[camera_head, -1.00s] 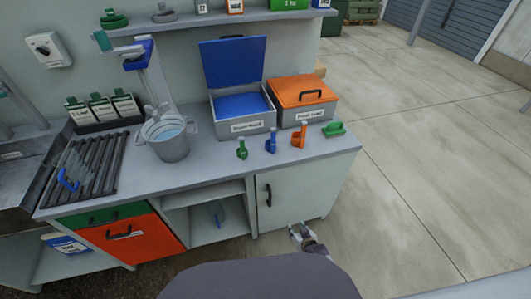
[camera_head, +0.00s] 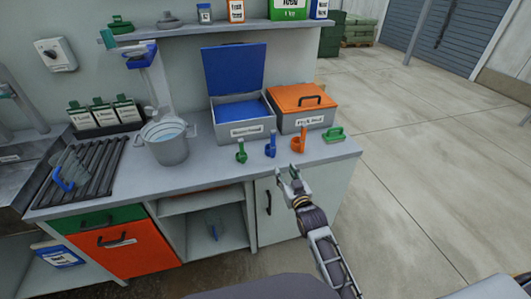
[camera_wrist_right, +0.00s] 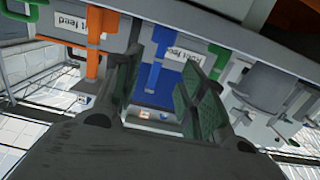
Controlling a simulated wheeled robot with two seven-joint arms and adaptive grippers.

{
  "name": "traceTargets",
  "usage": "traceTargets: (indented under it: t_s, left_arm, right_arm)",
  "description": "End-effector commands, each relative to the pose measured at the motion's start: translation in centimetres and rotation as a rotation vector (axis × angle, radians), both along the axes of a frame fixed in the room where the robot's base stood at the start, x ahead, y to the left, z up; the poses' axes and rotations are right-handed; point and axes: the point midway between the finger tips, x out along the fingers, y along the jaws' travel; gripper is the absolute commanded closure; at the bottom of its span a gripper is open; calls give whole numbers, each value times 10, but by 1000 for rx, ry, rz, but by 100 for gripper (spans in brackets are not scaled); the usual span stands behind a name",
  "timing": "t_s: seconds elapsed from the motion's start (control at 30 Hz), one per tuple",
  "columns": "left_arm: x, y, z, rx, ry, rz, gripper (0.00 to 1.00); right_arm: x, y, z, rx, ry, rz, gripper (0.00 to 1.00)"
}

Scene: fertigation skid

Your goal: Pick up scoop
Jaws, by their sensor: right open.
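Three small scoops stand in a row near the front edge of the counter (camera_head: 215,172): a green scoop (camera_head: 241,153), a blue scoop (camera_head: 270,146) and an orange scoop (camera_head: 298,142). My right gripper (camera_head: 287,172) is open and empty at the counter's front edge, just in front of the blue and orange scoops. In the right wrist view the blue scoop (camera_wrist_right: 155,65) shows between the two spread fingers, beyond them and apart. The orange scoop (camera_wrist_right: 95,32) is to the left there. My left gripper is out of view.
Behind the scoops stand an open grey bin with a blue lid (camera_head: 234,72) and a bin with a closed orange lid (camera_head: 302,95). A green-handled item (camera_head: 335,134) lies at the right end. A metal bucket (camera_head: 165,143) stands left.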

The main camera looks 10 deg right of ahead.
Motion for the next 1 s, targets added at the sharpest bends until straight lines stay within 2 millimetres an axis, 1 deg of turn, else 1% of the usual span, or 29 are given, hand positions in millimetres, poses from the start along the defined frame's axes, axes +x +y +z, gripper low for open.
traceTargets:
  t_s: [0.03, 0.1, 0.2, 0.3, 0.7, 0.87, 1.0]
  left_arm:
    - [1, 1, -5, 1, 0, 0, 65]
    - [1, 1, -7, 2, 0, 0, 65]
    - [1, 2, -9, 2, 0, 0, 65]
    - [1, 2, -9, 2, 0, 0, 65]
    - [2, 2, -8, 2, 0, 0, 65]
    - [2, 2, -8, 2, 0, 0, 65]
    - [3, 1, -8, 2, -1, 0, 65]
  right_arm:
    - [0, -2, 10, 3, -25, -4, 59]
    - [0, -4, 24, 5, -52, -9, 59]
    - [-1, -6, 38, 7, -77, -13, 59]
    - [-1, -6, 43, 8, -87, -15, 59]
    - [1, -6, 44, 8, -87, -15, 59]
    - [8, -6, 44, 8, -88, -15, 59]
    - [18, -6, 44, 8, -88, -15, 59]
